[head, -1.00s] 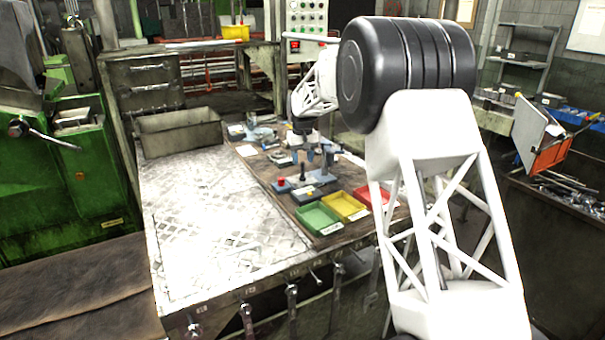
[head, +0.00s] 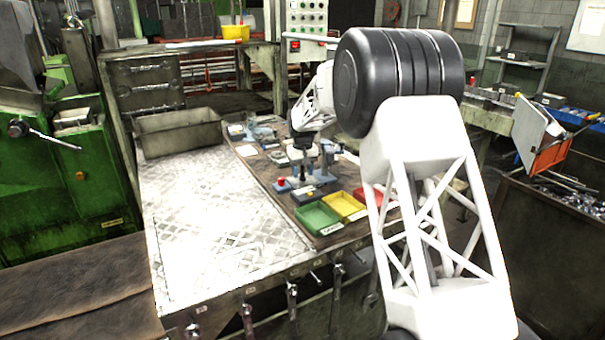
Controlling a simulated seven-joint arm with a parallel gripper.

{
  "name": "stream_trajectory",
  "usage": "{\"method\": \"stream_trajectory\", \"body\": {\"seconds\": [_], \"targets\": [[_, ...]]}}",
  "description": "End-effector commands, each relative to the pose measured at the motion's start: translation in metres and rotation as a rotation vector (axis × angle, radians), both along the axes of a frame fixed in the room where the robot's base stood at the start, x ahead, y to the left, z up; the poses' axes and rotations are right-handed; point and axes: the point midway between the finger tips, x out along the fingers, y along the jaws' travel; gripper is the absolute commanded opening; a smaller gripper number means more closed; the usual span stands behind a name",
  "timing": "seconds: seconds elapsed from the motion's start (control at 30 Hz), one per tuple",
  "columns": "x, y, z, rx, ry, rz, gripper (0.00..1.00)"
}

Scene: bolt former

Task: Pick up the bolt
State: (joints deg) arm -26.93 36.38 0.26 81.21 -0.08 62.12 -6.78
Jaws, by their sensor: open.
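My gripper (head: 304,165) is small in the head view, pointing down over the dark work board on the bench. It is open, with its fingers low over the small blue-grey fixtures. A dark upright piece, which looks like the bolt (head: 303,177), stands at the fingers on a blue-grey base. The fingers appear to be around or just in front of it; I cannot tell whether they touch it. My wrist hides part of the area behind.
Green (head: 317,218), yellow (head: 344,206) and red (head: 366,196) trays sit in front of the fixtures. A fixture with a red button (head: 281,182) is left of the gripper. A grey metal bin (head: 180,131) stands at the back left. The bench's bare metal plate (head: 205,210) is clear.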

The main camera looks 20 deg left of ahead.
Motion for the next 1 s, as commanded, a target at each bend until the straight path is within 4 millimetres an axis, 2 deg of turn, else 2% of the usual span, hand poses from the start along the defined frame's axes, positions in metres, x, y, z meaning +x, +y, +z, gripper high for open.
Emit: {"method": "stream_trajectory", "body": {"seconds": [0.57, 0.87, 1.0], "targets": [[-0.0001, -0.0001, -0.0015, 0.000, 0.000, 0.000, 0.46], [-0.0001, 0.0000, -0.0015, 0.000, 0.000, 0.000, 0.00], [-0.0001, -0.0001, -0.0013, 0.000, 0.000, 0.000, 0.00]]}}
